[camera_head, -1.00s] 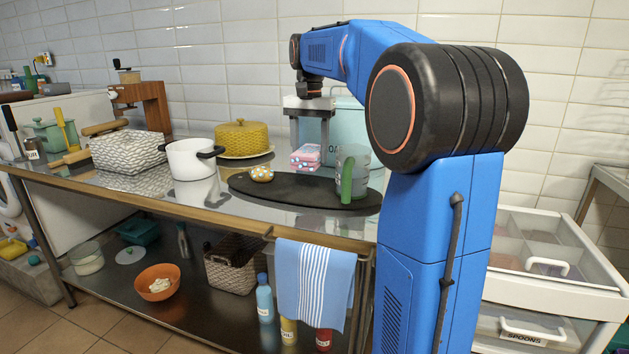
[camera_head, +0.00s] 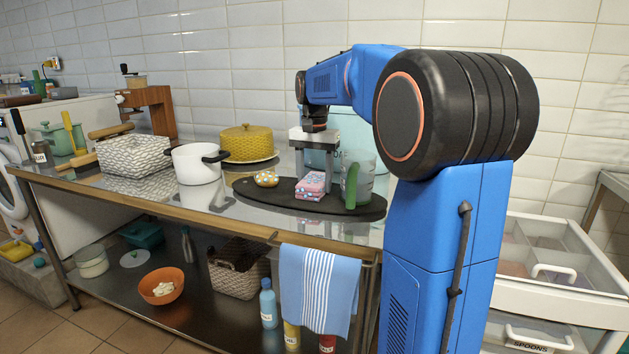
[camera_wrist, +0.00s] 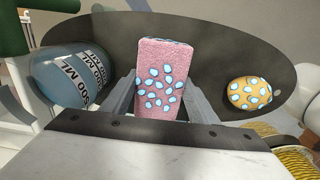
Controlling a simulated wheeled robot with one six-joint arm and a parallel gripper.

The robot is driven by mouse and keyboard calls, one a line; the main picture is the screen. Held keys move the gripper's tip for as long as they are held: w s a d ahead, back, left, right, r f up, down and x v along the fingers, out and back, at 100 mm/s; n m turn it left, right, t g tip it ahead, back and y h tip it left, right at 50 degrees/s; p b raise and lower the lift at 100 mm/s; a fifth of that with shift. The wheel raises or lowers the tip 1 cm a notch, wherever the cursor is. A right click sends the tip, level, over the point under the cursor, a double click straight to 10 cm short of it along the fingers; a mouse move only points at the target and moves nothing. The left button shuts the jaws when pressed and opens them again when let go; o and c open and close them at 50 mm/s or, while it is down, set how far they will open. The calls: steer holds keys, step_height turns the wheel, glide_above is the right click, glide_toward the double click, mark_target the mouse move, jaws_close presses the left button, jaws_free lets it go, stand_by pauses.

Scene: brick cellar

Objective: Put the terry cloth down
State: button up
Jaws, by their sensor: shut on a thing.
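The terry cloth (camera_head: 310,186) is a folded pink block with pale blue dots. My gripper (camera_head: 314,174) points down and is shut on it from two sides. In the wrist view the cloth (camera_wrist: 162,85) stands between the two grey fingers. The cloth is low over the dark oval board (camera_head: 258,193), between the yellow dotted egg-shaped thing and the measuring jug. Its lower edge looks at or very near the board surface; I cannot tell for sure whether it touches.
The clear measuring jug (camera_head: 359,178) with a green handle is close on the right. The yellow dotted egg-shaped thing (camera_head: 266,179) lies to the left on the board. A white pot (camera_head: 196,165) and yellow basket-like lid (camera_head: 246,141) stand farther left. A blue striped towel (camera_head: 318,285) hangs in front.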

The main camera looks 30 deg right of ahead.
mark_target(314, 179)
steer(key=o, duration=0.9)
steer(key=shift+f, duration=0.1)
steer(key=shift+o, duration=0.2)
step_height(314, 179, up, 12)
steer(key=shift+r, duration=0.2)
steer(key=shift+a, duration=0.1)
